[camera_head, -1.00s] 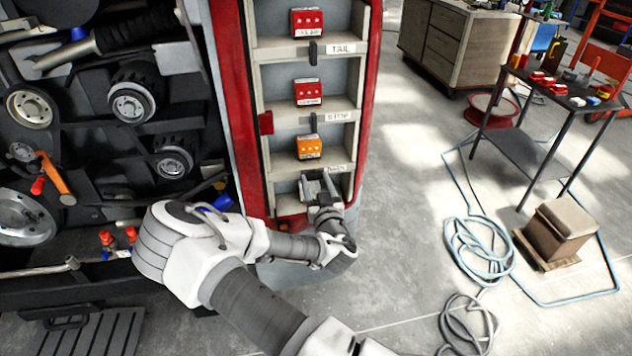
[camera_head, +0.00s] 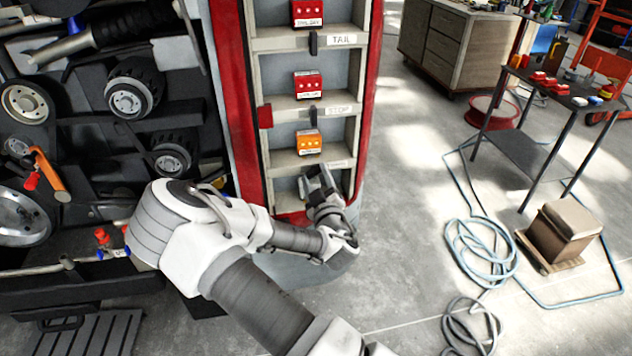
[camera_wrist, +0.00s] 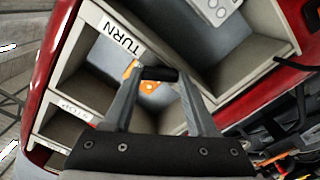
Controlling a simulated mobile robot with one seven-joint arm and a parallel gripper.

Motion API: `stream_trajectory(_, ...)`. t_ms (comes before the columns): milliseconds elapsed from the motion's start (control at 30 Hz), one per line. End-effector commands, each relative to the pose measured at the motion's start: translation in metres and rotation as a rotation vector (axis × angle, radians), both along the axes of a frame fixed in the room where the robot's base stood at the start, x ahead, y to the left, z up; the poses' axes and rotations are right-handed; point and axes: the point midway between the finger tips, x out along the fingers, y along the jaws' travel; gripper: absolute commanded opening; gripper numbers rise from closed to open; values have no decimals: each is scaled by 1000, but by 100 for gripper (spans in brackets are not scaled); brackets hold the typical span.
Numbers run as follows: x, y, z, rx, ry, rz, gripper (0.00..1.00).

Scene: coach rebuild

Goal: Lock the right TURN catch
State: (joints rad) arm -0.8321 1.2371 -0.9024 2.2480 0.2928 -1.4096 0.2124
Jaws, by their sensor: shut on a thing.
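In the head view an orange lamp unit (camera_head: 309,142) sits in the bay above the lowest shelf edge, whose small white label (camera_head: 337,163) is hard to read there. In the wrist view that label reads TURN (camera_wrist: 122,38). My gripper (camera_head: 316,176) is at that shelf edge, just left of the label, and its wrist is tilted. In the wrist view my gripper (camera_wrist: 157,78) is shut on the dark TURN catch (camera_wrist: 158,74), which lies crosswise between the fingertips. Part of the orange lamp shows behind it. In the head view my gripper hides the catch.
Red lamp units (camera_head: 308,84) sit in the bays above, with dark upright catches (camera_head: 313,115) at their shelf edges. The red cabinet frame (camera_head: 366,110) is close on the right. Dark machinery (camera_head: 130,100) stands left. Hoses (camera_head: 480,255) lie on the floor at right.

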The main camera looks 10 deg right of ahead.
Motion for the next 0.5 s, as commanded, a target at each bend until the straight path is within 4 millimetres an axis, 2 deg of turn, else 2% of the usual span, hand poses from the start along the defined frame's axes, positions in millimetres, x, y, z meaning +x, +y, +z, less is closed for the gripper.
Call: stream_trajectory(500, 1, 1, -1, -491, -4, 1, 2)
